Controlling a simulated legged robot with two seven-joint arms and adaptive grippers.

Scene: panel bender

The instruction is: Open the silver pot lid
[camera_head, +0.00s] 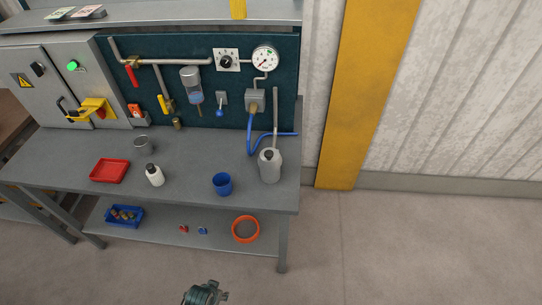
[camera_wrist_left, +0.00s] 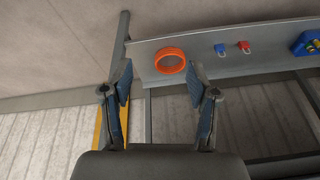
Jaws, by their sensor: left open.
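The pot is not in that view. A dark green-grey part of one of my arms (camera_head: 205,293) shows at the bottom edge of the head view, in front of the bench and well away from the pot. My right gripper cannot be made out.
On the bench are a red tray (camera_head: 110,170), a white bottle (camera_head: 155,175), a blue cup (camera_head: 222,184) and a grey canister (camera_head: 270,166). The lower shelf holds a blue bin (camera_head: 124,216) and an orange ring (camera_head: 245,229). A panel with pipes and valves stands behind.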

